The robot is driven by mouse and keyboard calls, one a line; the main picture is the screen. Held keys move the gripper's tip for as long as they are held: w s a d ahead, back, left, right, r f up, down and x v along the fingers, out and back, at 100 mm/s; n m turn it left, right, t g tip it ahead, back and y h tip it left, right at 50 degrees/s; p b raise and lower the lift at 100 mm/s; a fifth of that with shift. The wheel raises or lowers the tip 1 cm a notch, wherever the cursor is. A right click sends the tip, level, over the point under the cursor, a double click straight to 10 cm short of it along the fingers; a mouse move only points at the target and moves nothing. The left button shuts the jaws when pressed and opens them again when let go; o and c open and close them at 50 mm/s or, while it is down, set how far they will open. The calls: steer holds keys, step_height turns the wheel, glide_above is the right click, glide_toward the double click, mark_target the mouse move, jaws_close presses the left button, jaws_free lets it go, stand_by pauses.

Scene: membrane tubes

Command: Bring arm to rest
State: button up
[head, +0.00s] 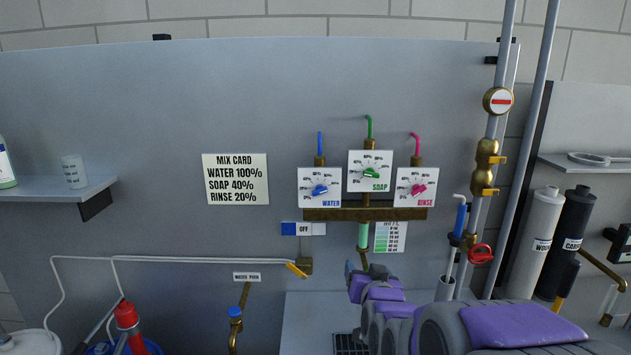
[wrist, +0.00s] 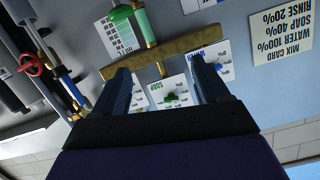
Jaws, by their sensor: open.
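My arm reaches up from the lower right of the head view, purple and grey. My gripper (head: 349,268) is at its far end, small and partly hidden by the arm. In the wrist view my gripper (wrist: 160,64) shows two blue-black fingers spread apart with nothing held between them. The picture there is upside down. The green soap dial (wrist: 171,97) shows between the fingers, behind them; I see no contact. The head view shows the blue water dial (head: 320,190), the soap dial (head: 371,173) and the pink rinse dial (head: 418,189) on the wall panel, above my gripper.
A mix card (head: 235,179) hangs left of the dials. A brass bar (head: 365,214) runs under them. Pipes with a red valve (head: 480,254) stand at right, near the arm. A shelf (head: 50,188) is at left.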

steer(key=s+f+n+g, duration=0.1)
steer(key=s+f+g, duration=0.35)
steer(key=s, duration=0.55)
steer(key=s+f+n+g, duration=0.1)
steer(key=s+f+g, duration=0.35)
steer(key=s, duration=0.55)
steer(key=s+d+g, duration=0.2)
steer(key=s+g, duration=0.6)
steer(key=s, duration=1.5)
steer(key=shift+s+f, duration=0.2)
steer(key=shift+s, duration=0.2)
steer(key=shift+c, duration=0.4)
